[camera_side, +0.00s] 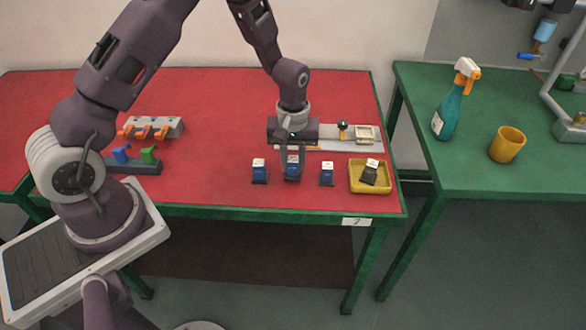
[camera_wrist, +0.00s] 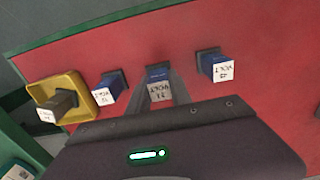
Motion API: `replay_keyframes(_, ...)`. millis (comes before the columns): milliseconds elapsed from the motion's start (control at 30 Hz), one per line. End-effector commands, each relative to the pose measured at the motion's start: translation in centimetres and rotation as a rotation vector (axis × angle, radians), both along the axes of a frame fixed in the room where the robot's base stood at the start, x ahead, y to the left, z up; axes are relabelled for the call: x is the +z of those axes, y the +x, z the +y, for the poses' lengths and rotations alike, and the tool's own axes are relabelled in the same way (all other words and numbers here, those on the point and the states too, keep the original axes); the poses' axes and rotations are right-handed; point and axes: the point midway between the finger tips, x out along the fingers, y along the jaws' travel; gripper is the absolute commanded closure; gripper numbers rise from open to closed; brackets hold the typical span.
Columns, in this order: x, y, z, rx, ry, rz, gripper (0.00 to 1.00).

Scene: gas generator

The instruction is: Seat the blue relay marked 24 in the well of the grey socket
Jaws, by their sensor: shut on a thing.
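Three blue relays with white-topped labels stand in a row near the front of the red table. My gripper (camera_side: 292,158) is shut on the middle blue relay (camera_side: 292,171), which stands upright at the table surface. The wrist view shows this relay (camera_wrist: 158,75) between my fingers; its label reads VOLT with a number too small to read surely. The left relay (camera_side: 259,172) and the right relay (camera_side: 327,174) stand apart from my fingers. The pale grey socket (camera_side: 366,134) is at the right end of a light plate behind the row, partly hidden by my wrist on its left.
A yellow tray (camera_side: 386,189) holding a tilted dark relay (camera_side: 369,174) is right of the row. A black-knobbed lever (camera_side: 343,129) rises beside the socket. Racks with orange (camera_side: 150,128) and blue-green (camera_side: 135,160) pieces are at left. A spray bottle (camera_side: 450,110) and mug (camera_side: 507,145) are on the green table.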

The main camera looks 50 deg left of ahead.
Motion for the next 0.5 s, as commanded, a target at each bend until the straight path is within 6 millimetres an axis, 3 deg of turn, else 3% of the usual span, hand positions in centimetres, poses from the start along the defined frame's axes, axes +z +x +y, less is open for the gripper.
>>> replay_keyframes(200,5.8,0.1,0.0,-0.001,-0.001,-0.005,1.00)
replay_keyframes(333,7.7,0.4,0.2,0.004,0.001,-0.002,1.00)
replay_keyframes(500,8.4,4.4,2.9,0.049,0.005,0.004,1.00)
